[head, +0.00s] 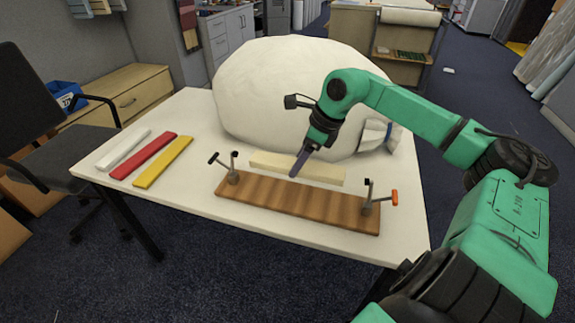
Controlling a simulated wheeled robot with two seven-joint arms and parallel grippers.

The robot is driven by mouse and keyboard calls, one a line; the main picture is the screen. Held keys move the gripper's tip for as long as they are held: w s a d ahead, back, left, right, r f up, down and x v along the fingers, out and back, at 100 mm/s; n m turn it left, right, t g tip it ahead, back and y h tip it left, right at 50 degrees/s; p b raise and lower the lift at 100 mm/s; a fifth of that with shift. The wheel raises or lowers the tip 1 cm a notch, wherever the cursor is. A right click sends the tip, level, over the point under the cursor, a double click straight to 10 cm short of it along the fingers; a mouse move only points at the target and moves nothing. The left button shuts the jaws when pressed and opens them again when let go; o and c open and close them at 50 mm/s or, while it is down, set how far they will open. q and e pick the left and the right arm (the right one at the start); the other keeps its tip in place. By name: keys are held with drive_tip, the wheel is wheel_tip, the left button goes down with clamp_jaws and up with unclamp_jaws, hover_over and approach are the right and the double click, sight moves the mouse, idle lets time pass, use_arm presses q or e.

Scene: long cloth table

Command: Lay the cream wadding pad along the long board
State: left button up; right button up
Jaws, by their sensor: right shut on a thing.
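The cream wadding pad (325,175) is a long pale strip. It shows just beyond the far edge of the long board, roughly parallel to it; whether it is raised above the table I cannot tell. The long board (290,205) is brown striped wood lying near the table's front edge. My right gripper (297,170) reaches in from the right, pointing down, and is shut on the pad near its middle, hiding part of it. My left gripper is not in view.
Clamps stand at the board's left end (234,176) and right end (368,207), with handles sticking up. White (124,149), red (144,156) and yellow (163,161) strips lie at the table's left. A big white bundle (285,85) fills the back.

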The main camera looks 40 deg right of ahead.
sight(300, 173)
drive_tip(key=shift+s+f+b, duration=0.2)
drive_tip(key=shift+f+b, duration=0.35)
drive_tip(key=shift+f, duration=0.4)
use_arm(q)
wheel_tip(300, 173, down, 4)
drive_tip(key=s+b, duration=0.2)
use_arm(e)
wheel_tip(300, 173, down, 2)
drive_tip(key=shift+f, duration=0.1)
wheel_tip(300, 173, down, 5)
drive_tip(key=b, duration=0.4)
drive_tip(key=shift+f, duration=0.25)
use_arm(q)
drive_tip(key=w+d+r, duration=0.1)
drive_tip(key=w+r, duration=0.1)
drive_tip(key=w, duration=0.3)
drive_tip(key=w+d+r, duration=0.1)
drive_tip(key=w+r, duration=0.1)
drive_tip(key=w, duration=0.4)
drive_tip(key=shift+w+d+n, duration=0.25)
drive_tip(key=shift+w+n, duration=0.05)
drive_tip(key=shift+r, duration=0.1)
use_arm(e)
drive_tip(key=o, duration=1.3)
drive_tip(key=shift+o, duration=0.2)
use_arm(q)
drive_tip(key=shift+b, duration=0.3)
